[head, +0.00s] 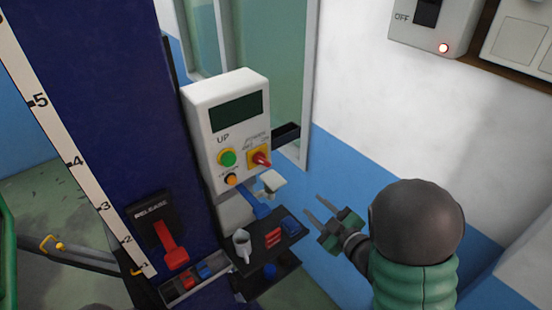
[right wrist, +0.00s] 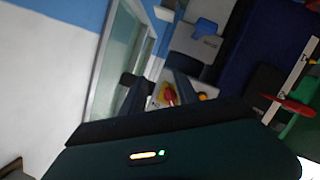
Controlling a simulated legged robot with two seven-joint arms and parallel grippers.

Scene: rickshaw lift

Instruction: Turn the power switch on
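A white control box (head: 205,112) with a dark screen is mounted on the blue column. Its red switch (head: 262,160) sits on a yellow plate under a "POWER" label, right of a green "UP" button (head: 227,157). The exact switch position is too small to tell. The switch also shows in the right wrist view (right wrist: 169,94), between the fingers and ahead of them. My right gripper (head: 314,205) is open and empty, below and to the right of the switch, apart from the box. My left gripper is not in view.
A small shelf (head: 265,243) with a cup and small items sits below the box. A red release lever (head: 172,247) is at lower left. A wall box (head: 432,25) marked "OFF" with a lit red lamp is at upper right. Open space lies right of the control box.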

